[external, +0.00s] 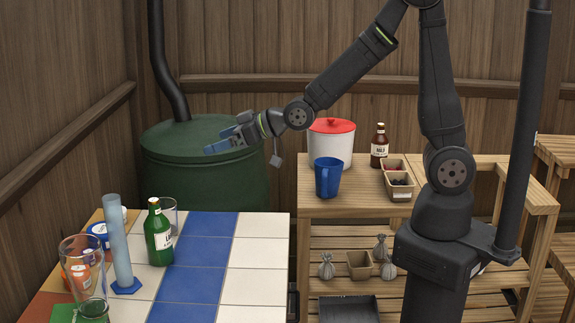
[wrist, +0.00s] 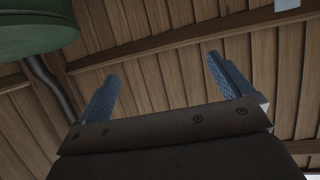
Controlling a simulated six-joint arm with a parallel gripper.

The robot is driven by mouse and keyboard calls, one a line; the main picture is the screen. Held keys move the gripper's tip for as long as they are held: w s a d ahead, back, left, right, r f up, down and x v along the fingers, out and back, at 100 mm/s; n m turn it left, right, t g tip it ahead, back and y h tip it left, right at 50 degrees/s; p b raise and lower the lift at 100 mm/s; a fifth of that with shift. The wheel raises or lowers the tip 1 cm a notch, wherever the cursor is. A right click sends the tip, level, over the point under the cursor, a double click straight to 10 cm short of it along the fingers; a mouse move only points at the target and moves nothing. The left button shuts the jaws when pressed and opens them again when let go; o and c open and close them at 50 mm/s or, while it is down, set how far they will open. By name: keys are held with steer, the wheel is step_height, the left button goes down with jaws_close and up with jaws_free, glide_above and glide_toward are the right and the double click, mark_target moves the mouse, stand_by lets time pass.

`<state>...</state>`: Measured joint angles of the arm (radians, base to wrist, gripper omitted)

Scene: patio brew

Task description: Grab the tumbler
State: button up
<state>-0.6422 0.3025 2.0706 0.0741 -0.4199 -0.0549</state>
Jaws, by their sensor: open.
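Two clear glasses stand on the tiled table. A small glass tumbler (external: 169,211) is at the back, partly hidden behind a green bottle (external: 158,236). A taller, wider-mouthed glass (external: 83,272) stands at the front left, with something green at its bottom. I cannot tell for sure which one is the tumbler meant. My gripper (external: 222,143) is open, in front of the green barrel and above the table's back edge, pointing left. In the wrist view its two blue fingers (wrist: 163,85) are spread with nothing between them. No glass shows in the wrist view.
A tall blue-grey cylinder (external: 118,247) on a blue base stands between the glasses, near several jars. The green barrel (external: 190,190) is behind the table. A blue mug (external: 328,178) and white pot (external: 342,146) stand on the wooden bench. The table's right side (external: 258,255) is clear.

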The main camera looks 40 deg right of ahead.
steer(key=w+a+f+m+g+h, duration=0.2)
steer(key=w+a+m+g, duration=0.25)
steer(key=w+a, duration=0.35)
steer(key=m+g+h, duration=0.3)
steer(key=m+g, duration=0.1)
steer(key=m, duration=0.4)
glide_above(163, 212)
steer(key=w, duration=0.3)
step_height(163, 212, up, 2)
steer(key=d+m+g+h, duration=0.1)
steer(key=m+g+h, duration=0.2)
steer(key=m, duration=0.2)
steer(key=shift+n, duration=0.25)
steer(key=f, duration=1.4)
steer(key=d+f, duration=0.1)
steer(key=f, duration=0.7)
steer(key=shift+w+f, duration=0.1)
steer(key=shift+w, duration=0.1)
steer(key=c, duration=1.1)
steer(key=shift+c, duration=0.7)
